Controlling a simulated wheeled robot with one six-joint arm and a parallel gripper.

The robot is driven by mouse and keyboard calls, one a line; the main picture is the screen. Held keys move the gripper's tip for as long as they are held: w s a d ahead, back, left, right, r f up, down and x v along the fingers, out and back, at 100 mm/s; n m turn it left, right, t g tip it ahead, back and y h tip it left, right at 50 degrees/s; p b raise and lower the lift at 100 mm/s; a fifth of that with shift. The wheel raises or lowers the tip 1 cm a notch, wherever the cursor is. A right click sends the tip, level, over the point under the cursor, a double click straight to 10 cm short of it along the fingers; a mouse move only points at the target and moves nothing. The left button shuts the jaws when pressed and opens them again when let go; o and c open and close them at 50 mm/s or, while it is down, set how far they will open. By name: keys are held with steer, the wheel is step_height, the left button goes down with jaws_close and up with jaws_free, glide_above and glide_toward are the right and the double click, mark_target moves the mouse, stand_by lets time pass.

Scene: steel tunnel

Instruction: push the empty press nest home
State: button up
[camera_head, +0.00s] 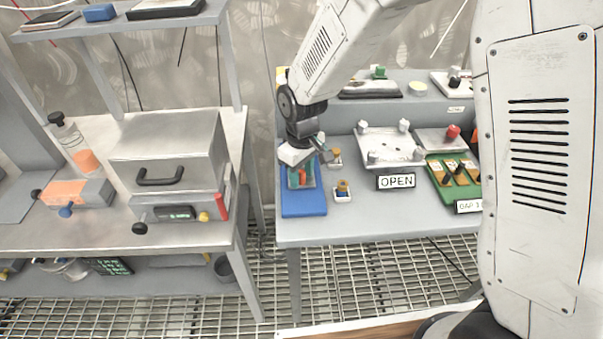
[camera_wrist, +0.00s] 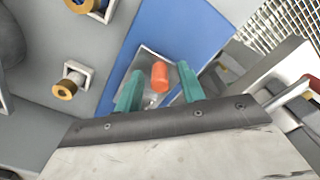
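My gripper (camera_head: 301,174) points down over a blue mat (camera_head: 303,206) at the left end of the right-hand bench. In the wrist view its two teal fingers (camera_wrist: 160,90) stand apart. An orange cylinder (camera_wrist: 159,77) lies between them with gaps on both sides, in or over a small grey open-topped holder (camera_wrist: 150,58) on the mat. I cannot tell whether the fingers touch the holder. Two small white square holders with brass-coloured pieces stand right of the mat, a rear one (camera_head: 335,158) and a front one (camera_head: 342,192). No part is clearly identifiable as the press nest.
A pale plate with several knobs (camera_head: 390,147) stands behind an OPEN sign (camera_head: 396,182). A green tray (camera_head: 449,190) is farther right. A gap with grating floor separates the benches.

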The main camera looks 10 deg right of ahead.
step_height(320, 180, up, 8)
steer(key=shift+f, duration=0.1)
stand_by(0.4)
